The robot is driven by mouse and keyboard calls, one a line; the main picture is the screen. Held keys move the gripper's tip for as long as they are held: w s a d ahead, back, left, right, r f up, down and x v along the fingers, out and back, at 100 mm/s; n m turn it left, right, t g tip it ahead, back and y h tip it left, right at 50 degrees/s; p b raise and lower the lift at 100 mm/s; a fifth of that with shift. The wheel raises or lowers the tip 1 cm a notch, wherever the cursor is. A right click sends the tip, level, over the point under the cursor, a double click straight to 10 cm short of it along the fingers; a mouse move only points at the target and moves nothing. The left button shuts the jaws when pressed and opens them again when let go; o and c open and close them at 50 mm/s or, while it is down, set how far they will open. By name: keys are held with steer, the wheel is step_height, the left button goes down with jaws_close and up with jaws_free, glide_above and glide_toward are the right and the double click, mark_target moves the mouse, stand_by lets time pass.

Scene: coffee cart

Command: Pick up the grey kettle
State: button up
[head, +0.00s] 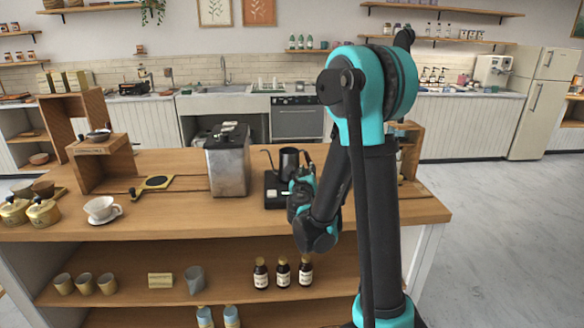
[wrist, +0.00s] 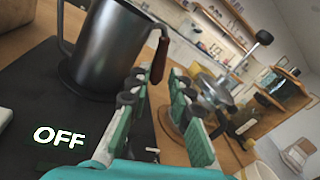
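The dark grey kettle (head: 289,165) stands upright on a flat black base (head: 272,201) on the wooden counter. In the wrist view the kettle (wrist: 108,45) fills the upper left, and its brown-tipped handle (wrist: 159,60) hangs on its right side. My gripper (head: 302,182) is beside the kettle on its right in the head view. In the wrist view my gripper (wrist: 156,88) is open, with its two green-padded fingers apart. The handle's lower end shows in line with the gap between the fingertips. I cannot tell whether either finger touches it.
A metal box-shaped container (head: 228,162) stands left of the kettle. A white cup (head: 100,207) and brass pots (head: 43,212) are further left. The wrist view shows a metal press-like device (wrist: 215,90) beyond the fingers. The counter front near the middle is clear.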

steer(key=x, duration=1.2)
jaws_close()
